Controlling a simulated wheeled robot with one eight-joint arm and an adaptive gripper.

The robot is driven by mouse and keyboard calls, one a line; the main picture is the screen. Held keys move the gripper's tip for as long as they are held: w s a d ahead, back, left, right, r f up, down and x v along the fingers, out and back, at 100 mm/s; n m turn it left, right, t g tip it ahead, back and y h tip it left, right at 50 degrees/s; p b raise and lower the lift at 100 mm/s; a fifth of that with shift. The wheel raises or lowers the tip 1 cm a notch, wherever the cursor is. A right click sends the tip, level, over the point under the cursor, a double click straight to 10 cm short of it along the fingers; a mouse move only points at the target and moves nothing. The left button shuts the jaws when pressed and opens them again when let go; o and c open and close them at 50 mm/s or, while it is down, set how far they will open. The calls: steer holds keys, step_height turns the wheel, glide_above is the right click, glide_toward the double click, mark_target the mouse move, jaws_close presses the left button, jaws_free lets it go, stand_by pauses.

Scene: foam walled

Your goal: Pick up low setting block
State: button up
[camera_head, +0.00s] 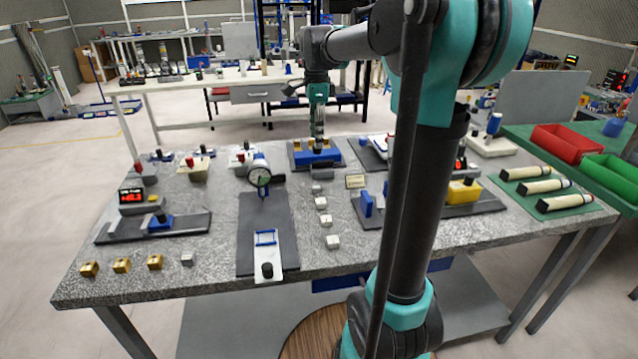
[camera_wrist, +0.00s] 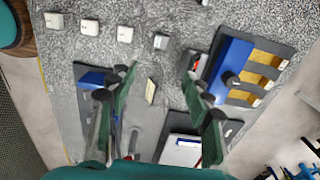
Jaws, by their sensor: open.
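The row also shows along the top of the wrist view, from the left-end block (camera_wrist: 54,20) to the darker right-end block (camera_wrist: 160,42). I cannot tell which is the low setting block. My gripper (camera_head: 318,145) points down at the table's back, over or near a blue holder (camera_head: 303,161) with brass pieces. In the wrist view my gripper (camera_wrist: 158,76) has its fingers apart, nothing between them.
A small label card (camera_head: 355,181) lies right of the row. A dial gauge stand (camera_head: 259,176) is on the left, a fixture with a yellow block (camera_head: 464,191) on the right. Brass blocks (camera_head: 122,265) sit at the front left. Red (camera_head: 566,143) and green bins stand far right.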

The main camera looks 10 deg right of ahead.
glide_above(316, 186)
step_height(316, 186, down, 12)
steer(key=shift+d+r, duration=0.1)
steer(key=shift+r, duration=0.1)
steer(key=shift+w+f, duration=0.15)
steer(key=shift+f, duration=2.45)
jaws_close()
